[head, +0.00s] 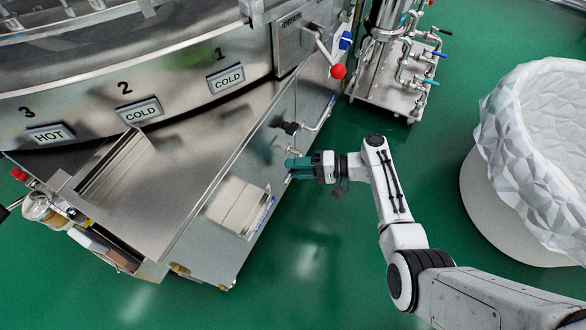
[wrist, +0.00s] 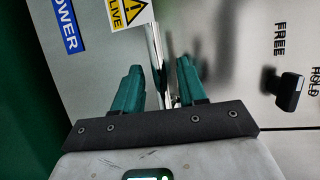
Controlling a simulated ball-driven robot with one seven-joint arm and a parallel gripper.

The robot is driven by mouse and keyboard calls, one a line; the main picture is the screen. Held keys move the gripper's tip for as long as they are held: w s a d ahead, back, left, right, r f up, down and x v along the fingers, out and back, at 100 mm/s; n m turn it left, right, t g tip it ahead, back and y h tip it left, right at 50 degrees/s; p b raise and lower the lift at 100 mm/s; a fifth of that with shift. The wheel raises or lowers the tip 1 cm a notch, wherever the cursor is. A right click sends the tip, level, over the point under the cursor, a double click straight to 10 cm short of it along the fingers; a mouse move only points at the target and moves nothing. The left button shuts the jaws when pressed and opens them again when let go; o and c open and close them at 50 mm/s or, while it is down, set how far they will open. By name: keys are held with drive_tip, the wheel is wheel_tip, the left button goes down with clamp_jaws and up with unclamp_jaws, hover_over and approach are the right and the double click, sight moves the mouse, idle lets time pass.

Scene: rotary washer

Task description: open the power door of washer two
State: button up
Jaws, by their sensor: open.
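My gripper (head: 298,168) is at the washer's right side panel in the head view, with its teal fingers pointing at the metal. In the wrist view my gripper (wrist: 160,70) is open, one finger on each side of an upright shiny metal bar handle (wrist: 152,45). The bar stands between the fingers with gaps beside it; I cannot tell if either finger touches it. A partly cut-off blue label reading "OWER" (wrist: 67,24) and a yellow warning label ending in "LIVE" (wrist: 130,10) are on the panel. No door edge is clear behind the fingers.
A black knob (wrist: 289,92) sits right of my fingers, by the words FREE and HOLD. The washer (head: 170,90) has stations numbered 1, 2 and 3. A red-knobbed lever (head: 338,71) juts out above. A white-lined tub (head: 540,130) stands right. Green floor is free below.

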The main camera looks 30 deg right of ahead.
drive_tip(key=shift+w+a, duration=0.3)
drive_tip(key=shift+a, duration=0.25)
drive_tip(key=shift+f, duration=0.1)
clamp_jaws()
